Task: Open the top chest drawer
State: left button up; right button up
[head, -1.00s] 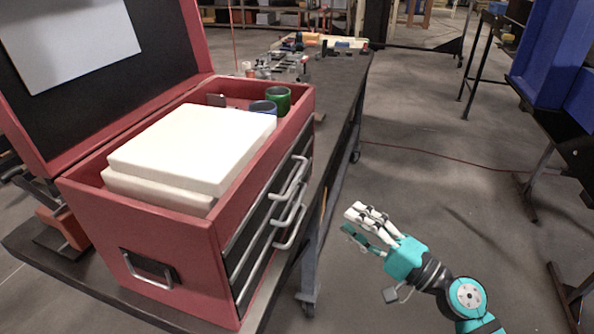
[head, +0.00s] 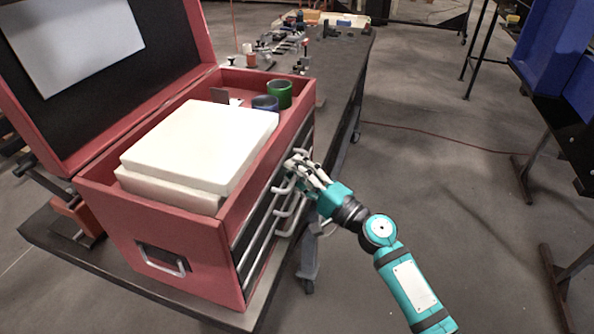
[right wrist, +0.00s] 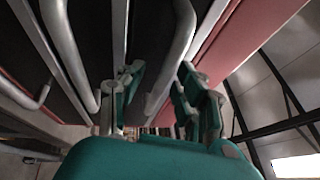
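The red chest (head: 165,255) stands on the dark workbench with its lid raised. Its drawers, on the right side, look shut, and each has a silver bar handle. My right gripper (head: 300,168) is at the upper handles, its fingers pointing at the drawer fronts and partly hiding the top handle. In the right wrist view, the fingers (right wrist: 158,88) are spread apart, and the top handle (right wrist: 180,45) runs between them with gaps showing. Another drawer handle (right wrist: 62,45) lies to the left of the fingers. My left gripper is not in view.
White slabs (head: 200,145), a green cup (head: 280,93) and a blue cup (head: 265,103) are in the chest's open top. Small tools lie on the far end of the workbench (head: 345,85).

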grip_shut()
dwell(0.5)
jog(key=s+d+b, duration=0.3)
jog(key=d+b, duration=0.1)
jog(key=d, duration=0.5)
jog(key=s+d+b, duration=0.3)
jog(key=d+b, duration=0.1)
jog(key=d, duration=0.5)
jog(key=shift+s+d+f+b, duration=0.15)
jog(key=shift+d+f+b, duration=0.05)
jog(key=shift+d+b, duration=0.2)
jog(key=shift+a, duration=0.1)
